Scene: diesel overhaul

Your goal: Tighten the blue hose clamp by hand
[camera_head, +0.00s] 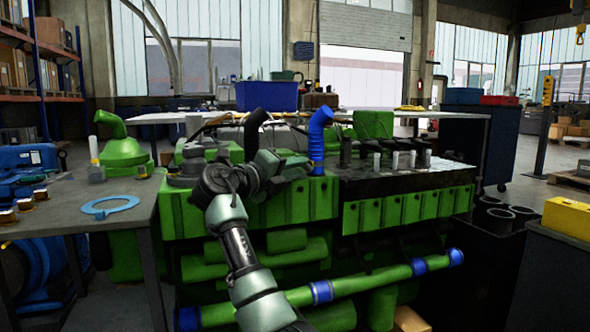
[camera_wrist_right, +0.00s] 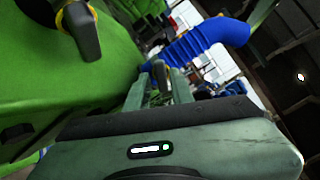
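The blue hose (camera_head: 318,140) stands upright on the green engine and bends over at its top. It also crosses the upper part of the right wrist view (camera_wrist_right: 200,46). My right gripper (camera_head: 298,166) reaches from the left to close beside the hose's lower end. In the right wrist view its two fingers (camera_wrist_right: 160,84) are apart. The clamp band is not clear. My left gripper is not in view.
A black curved hose (camera_head: 257,120) rises behind my right arm. A grey bench (camera_head: 75,210) with a blue ring gasket (camera_head: 110,207) stands at the left. A blue bin (camera_head: 267,96) is behind the engine. A yellow box (camera_head: 568,217) sits at the right.

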